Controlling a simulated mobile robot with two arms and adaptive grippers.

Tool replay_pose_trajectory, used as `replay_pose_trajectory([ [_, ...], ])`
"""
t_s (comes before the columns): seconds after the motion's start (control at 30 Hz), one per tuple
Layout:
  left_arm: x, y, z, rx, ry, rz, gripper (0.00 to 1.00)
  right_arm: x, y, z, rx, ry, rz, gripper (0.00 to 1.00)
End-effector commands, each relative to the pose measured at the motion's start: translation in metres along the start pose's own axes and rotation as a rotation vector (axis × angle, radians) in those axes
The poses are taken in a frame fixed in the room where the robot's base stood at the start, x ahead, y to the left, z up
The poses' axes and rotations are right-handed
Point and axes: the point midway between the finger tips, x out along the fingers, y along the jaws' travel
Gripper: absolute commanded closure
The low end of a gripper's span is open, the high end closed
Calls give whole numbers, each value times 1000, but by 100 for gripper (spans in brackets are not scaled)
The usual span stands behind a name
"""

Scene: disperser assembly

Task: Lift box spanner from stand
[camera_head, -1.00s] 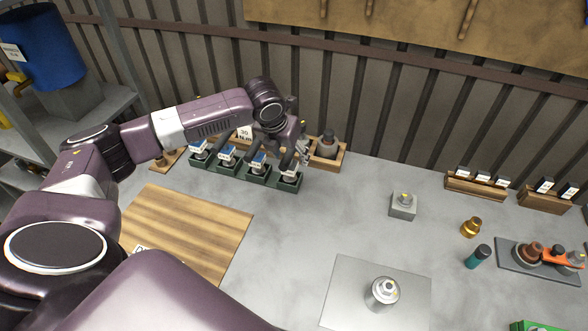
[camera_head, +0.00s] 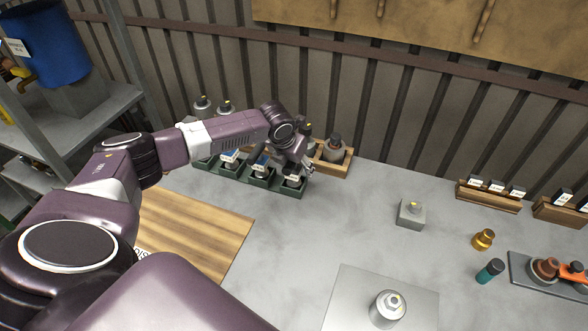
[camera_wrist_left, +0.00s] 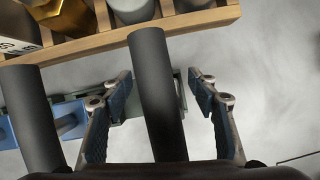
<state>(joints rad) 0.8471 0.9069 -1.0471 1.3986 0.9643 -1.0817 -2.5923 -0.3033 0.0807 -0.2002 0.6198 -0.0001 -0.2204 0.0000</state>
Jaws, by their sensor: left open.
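Several dark-handled tools stand in a row of dark green holders (camera_head: 290,192) at the back of the bench. My left gripper (camera_head: 310,168) is above the right end of this row. In the left wrist view, its open fingers (camera_wrist_left: 160,78) lie on either side of a dark round shaft (camera_wrist_left: 152,80), probably the box spanner's, with a gap on both sides. A second dark shaft (camera_wrist_left: 30,115) stands to the left, outside the fingers. The gripper hides the upper part of the rightmost tool in the head view. My right gripper is not in view.
A wooden rack (camera_head: 344,165) with grey-capped parts stands close behind the gripper. A wooden board (camera_head: 200,235) lies in front of the holders. A metal plate (camera_head: 350,290) and a grey block (camera_head: 411,214) are to the right. Bench between is clear.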

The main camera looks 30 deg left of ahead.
Motion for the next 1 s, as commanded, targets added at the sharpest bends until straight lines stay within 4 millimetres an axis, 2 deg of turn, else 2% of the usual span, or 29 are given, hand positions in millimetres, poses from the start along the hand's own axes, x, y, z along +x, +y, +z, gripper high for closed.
replay_pose_trajectory([
  [0.13, 8, 0, -1, 0, 1, 1, 46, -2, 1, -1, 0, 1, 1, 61],
  [0.33, 9, 0, -1, 1, 0, 1, 46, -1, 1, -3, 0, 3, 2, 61],
  [0.8, 8, 0, -1, 0, 0, 1, 98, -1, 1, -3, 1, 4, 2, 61],
  [1.0, 7, 0, 2, 0, -4, -1, 100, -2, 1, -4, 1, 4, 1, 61],
])
